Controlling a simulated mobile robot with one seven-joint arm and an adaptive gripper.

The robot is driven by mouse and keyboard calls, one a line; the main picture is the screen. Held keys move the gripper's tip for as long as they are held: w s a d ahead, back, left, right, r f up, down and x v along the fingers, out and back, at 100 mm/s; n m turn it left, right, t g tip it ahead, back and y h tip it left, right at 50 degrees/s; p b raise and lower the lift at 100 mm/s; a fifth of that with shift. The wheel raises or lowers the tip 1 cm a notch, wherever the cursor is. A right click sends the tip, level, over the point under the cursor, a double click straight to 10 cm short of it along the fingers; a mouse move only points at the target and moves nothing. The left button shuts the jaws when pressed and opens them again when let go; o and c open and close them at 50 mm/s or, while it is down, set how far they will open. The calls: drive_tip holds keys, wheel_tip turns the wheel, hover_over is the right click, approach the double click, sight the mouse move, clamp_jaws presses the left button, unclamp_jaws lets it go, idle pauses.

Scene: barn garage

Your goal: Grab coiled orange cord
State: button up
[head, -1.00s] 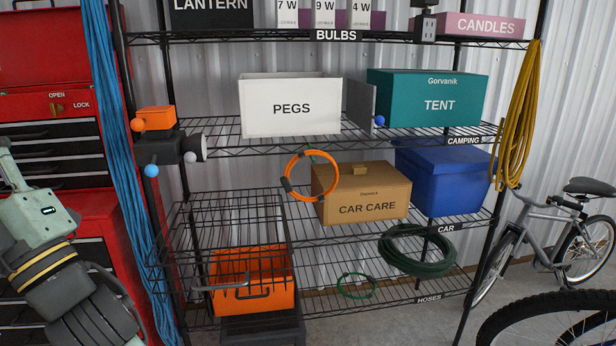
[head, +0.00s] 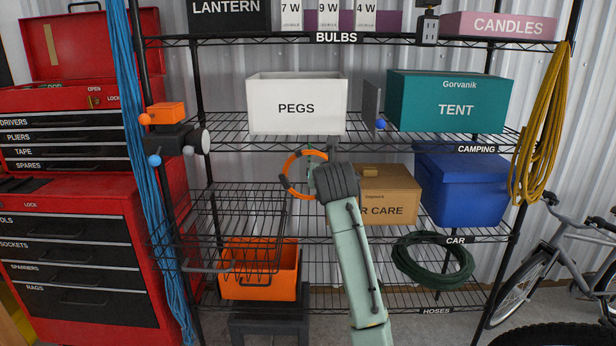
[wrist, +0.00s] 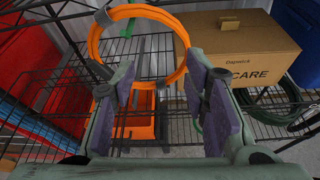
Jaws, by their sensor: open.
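In the wrist view the orange cord (wrist: 138,11) stands ahead of my gripper (wrist: 160,72). My gripper is open, its purple-padded fingers apart at the lower left and right of the ring. I see nothing clamped between them. I cannot tell whether a finger touches the cord.
A wire basket (head: 238,200) is left of the cord, above an orange bin (head: 262,288). A white pegs box (head: 297,85) is on the shelf above. A dark green hose (head: 432,262) lies below. Blue cord (head: 135,130) hangs from the rack's left side.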

drive_tip(key=shift+n+g+h, duration=0.3)
drive_tip(key=shift+n+g, duration=0.1)
drive_tip(key=shift+n, duration=0.1)
drive_tip(key=w+d+f+p, duration=0.1)
drive_tip(key=w, duration=0.2)
drive_tip(key=w+d+f+p, duration=0.1)
drive_tip(key=w+f+p, duration=0.1)
drive_tip(key=w, duration=0.1)
drive_tip(key=w+d+f+p, duration=0.1)
drive_tip(key=w, duration=0.2)
drive_tip(key=shift+f+p, duration=0.3)
drive_tip(key=shift+f, duration=0.05)
drive_tip(key=shift+w+f, duration=0.3)
drive_tip(key=shift+w, duration=0.25)
drive_tip(key=shift+c, duration=0.3)
clamp_jaws()
